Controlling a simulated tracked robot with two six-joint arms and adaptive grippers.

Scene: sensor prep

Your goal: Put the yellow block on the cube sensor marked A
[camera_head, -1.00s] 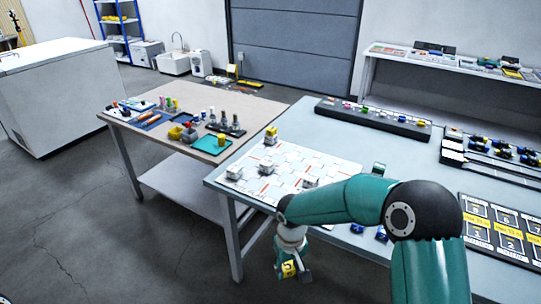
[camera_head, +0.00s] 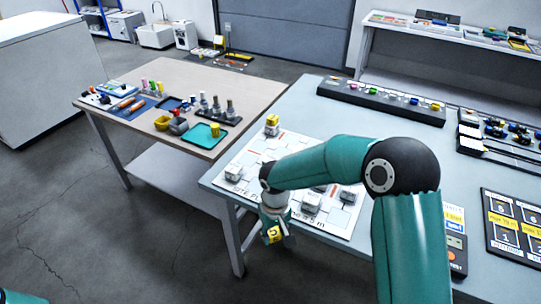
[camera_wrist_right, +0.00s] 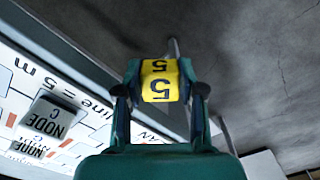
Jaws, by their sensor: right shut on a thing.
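My right gripper (camera_head: 274,234) is shut on a yellow block (camera_wrist_right: 160,80), held in the air just off the front edge of the table. In the wrist view the block sits between both fingertips and shows a black 5. Grey cube sensors stand on a white printed board (camera_head: 249,156): one at the left (camera_head: 233,173), one at the front (camera_head: 311,203), and one at the back with a yellow block on top (camera_head: 272,120). In the wrist view one cube (camera_wrist_right: 50,118) reads NODE C. I cannot make out an A. My arm hides part of the board.
The blue-grey table (camera_head: 300,105) carries a black rack (camera_head: 381,102) at the back and dark numbered panels (camera_head: 513,228) at the right. A wooden-topped bench (camera_head: 180,85) with a teal tray (camera_head: 205,136) stands at the left. Open floor lies in front.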

